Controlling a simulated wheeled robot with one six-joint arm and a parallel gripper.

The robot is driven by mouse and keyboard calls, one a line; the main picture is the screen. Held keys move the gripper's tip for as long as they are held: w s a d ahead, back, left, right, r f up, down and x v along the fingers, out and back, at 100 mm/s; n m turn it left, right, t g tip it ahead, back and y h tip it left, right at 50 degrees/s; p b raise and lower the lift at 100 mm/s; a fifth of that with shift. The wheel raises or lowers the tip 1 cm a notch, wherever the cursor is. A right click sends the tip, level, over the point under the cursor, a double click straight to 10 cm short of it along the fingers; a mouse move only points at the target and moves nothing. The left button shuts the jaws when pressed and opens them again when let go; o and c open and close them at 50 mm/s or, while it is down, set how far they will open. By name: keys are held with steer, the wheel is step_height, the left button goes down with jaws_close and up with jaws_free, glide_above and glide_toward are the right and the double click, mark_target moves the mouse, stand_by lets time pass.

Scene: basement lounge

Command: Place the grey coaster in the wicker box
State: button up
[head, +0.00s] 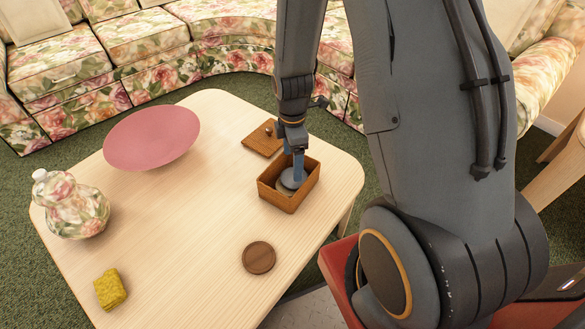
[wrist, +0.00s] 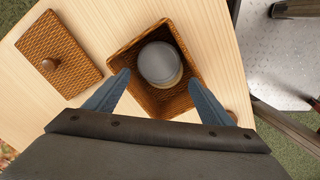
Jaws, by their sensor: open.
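The wicker box (head: 275,197) stands open on the table and also shows in the wrist view (wrist: 192,103). The grey coaster (wrist: 158,61), a round flat disc, lies inside the box; it also shows in the head view (head: 291,179). A tan or cream rim shows under the grey disc, and I cannot tell what it belongs to. My gripper (wrist: 160,79) is open over the box, its blue fingers spread to either side of the disc and apart from it in the wrist view. In the head view one finger hides part of the coaster.
The wicker lid (head: 262,141) with a knob lies flat behind the box. A brown round coaster (head: 258,257), a yellow sponge (head: 111,289), a floral vase (head: 75,208) and a pink dish (head: 152,137) stand on the wooden table (head: 190,225). The table's middle is clear.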

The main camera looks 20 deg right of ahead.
steer(key=s+a+r+m+p, duration=0.1)
steer(key=s+a+r+m, duration=0.25)
steer(key=r, duration=0.65)
steer(key=s+a+r+m, duration=0.3)
steer(key=s+a+r, duration=0.1)
steer(key=r, duration=0.5)
steer(key=s+a+r+m, duration=0.4)
steer(key=s+r+m, duration=0.3)
steer(key=s, duration=0.4)
steer(key=shift+r+y, duration=0.3)
steer(key=shift+r, duration=0.1)
steer(key=shift+m, duration=0.25)
steer(key=d+r+m+p, duration=0.2)
steer(key=d+r+p, duration=0.6)
steer(key=p, duration=0.7)
steer(key=shift+d+r+m+p, duration=0.2)
steer(key=shift+m+p, duration=0.1)
steer(key=shift+p, duration=0.1)
